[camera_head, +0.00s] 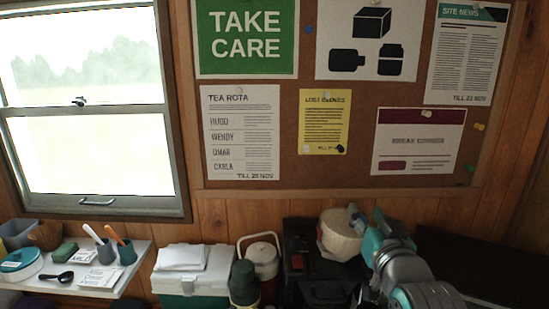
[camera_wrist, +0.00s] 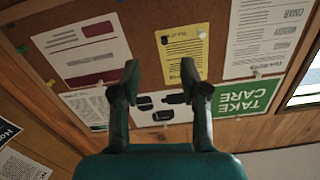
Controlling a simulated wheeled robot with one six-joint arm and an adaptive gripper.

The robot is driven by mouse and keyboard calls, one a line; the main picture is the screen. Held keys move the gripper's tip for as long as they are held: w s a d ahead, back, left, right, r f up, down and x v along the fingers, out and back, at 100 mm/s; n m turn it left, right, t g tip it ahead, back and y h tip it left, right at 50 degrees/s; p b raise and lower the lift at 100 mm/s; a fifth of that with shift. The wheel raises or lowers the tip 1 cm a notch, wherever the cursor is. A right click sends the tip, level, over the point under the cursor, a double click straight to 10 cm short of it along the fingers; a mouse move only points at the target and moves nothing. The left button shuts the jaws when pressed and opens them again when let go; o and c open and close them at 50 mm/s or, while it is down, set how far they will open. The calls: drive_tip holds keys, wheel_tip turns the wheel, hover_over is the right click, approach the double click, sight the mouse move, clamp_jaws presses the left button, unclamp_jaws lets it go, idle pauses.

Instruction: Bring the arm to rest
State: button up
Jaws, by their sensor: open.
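My gripper (camera_wrist: 159,76) shows in the wrist view with its two dark fingers spread apart and nothing between them. Behind the fingers is the notice board (camera_wrist: 214,68), which appears upside down there. In the head view my arm rises from the lower right corner, grey and teal, and my gripper (camera_head: 366,216) is at its upper end, below the board.
A white shelf (camera_head: 128,280) at left holds cups, a black scoop and a teal-lidded tub (camera_head: 20,262). Right of it stand a white-lidded cool box (camera_head: 205,272), a green flask (camera_head: 243,284), a white-lidded jug (camera_head: 262,252) and a black case (camera_head: 302,262). A window (camera_head: 90,150) is at left.

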drive_tip(key=s+f+g, duration=0.1)
drive_tip(key=s+f, duration=0.8)
drive_tip(key=f, duration=0.5)
drive_tip(key=s+f+g, duration=0.1)
drive_tip(key=s+f, duration=0.8)
drive_tip(key=f, duration=0.5)
drive_tip(key=s+f, duration=0.2)
drive_tip(key=s, duration=1.3)
drive_tip(key=s+f+n+g, duration=0.1)
drive_tip(key=s+f, duration=0.2)
drive_tip(key=s, duration=1.1)
drive_tip(key=shift+s+f+n, duration=0.15)
drive_tip(key=shift+s+n, duration=0.15)
drive_tip(key=shift+s, duration=0.05)
